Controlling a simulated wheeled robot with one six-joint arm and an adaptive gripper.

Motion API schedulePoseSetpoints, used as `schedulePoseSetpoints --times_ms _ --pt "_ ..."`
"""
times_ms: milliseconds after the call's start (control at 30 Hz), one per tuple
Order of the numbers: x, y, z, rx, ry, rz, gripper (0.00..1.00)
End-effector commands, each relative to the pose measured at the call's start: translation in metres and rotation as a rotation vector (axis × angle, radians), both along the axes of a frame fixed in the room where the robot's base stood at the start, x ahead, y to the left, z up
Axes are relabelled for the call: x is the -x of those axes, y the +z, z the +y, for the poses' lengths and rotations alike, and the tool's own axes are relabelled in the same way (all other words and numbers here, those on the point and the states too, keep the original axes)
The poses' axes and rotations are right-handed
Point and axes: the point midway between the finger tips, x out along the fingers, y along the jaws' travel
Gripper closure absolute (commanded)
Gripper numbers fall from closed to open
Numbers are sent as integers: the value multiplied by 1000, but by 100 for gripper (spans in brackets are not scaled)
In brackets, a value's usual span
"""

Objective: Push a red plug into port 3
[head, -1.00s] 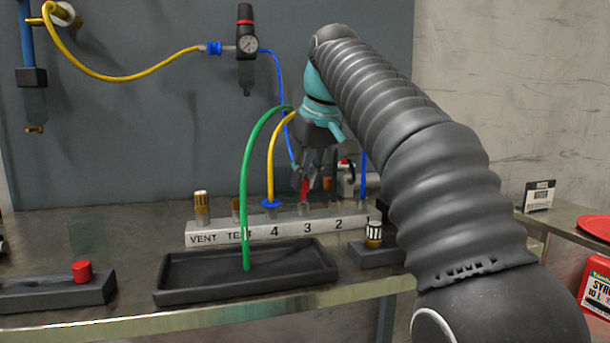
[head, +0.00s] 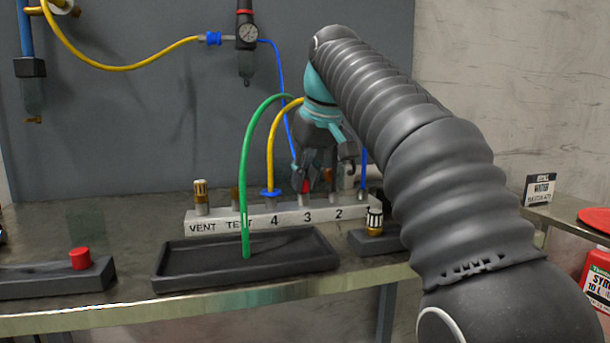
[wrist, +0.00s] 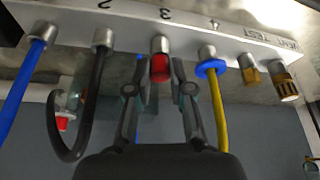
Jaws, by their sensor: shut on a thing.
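The manifold bar (head: 225,222) is pale and marked VENT, TEST, 4, 3, 2; the 1 end is hidden by my arm. The red plug (wrist: 160,68) is lined up with the metal collar of port 3 (wrist: 160,43), its end at the collar; I cannot tell how deep it sits. My gripper (wrist: 159,66) is shut on the red plug, with one finger on each side. In the head view my gripper (head: 324,182) is over ports 3 and 2 and covers most of the plug (head: 305,187).
A yellow hose (wrist: 219,108) with a blue collar is in port 4, close beside one finger. A black hose (wrist: 95,85) loops from port 2; a blue hose (wrist: 22,80) is beyond. A green hose (head: 244,170) arches over the black tray (head: 165,284).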

Motion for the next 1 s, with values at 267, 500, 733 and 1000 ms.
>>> schedulePoseSetpoints --times_ms 267,500,733,1000 --pt "0 -5 0 1 0 2 94" --pt "0 -6 0 1 0 4 72" --pt "0 -6 0 0 0 2 50" --pt "1 0 -1 -1 0 -1 50"
